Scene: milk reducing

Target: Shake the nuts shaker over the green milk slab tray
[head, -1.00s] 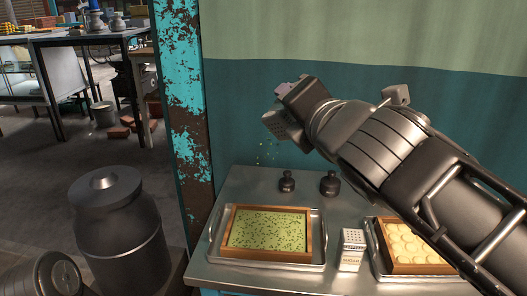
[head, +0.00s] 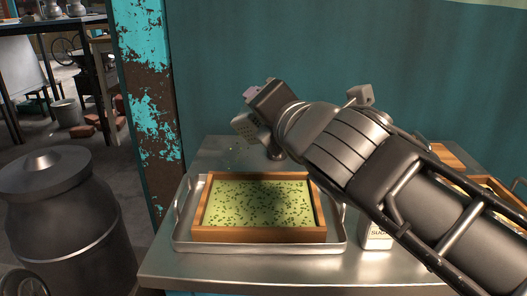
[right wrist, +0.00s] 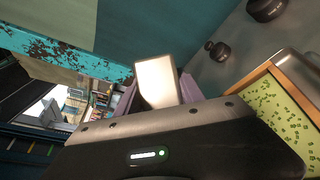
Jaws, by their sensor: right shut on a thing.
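The nuts shaker (head: 244,127), a grey box with a perforated end, is held in my right gripper (head: 258,108), above the back edge of the green milk slab tray. In the right wrist view, the gripper's purple fingers are shut on the shaker (right wrist: 158,82), whose pale side shows. The shaker is tilted, holes downward, and small bits fall beneath it. The green slab (head: 258,203), dotted with dark bits, lies in a wooden frame on a metal tray (head: 258,247). Part of it shows in the right wrist view (right wrist: 288,115). My left gripper is not in view.
A white sugar shaker (head: 376,240) stands right of the tray, partly hidden by my arm. Another tray (head: 500,187) is at the far right. A large metal can (head: 65,225) stands at left.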

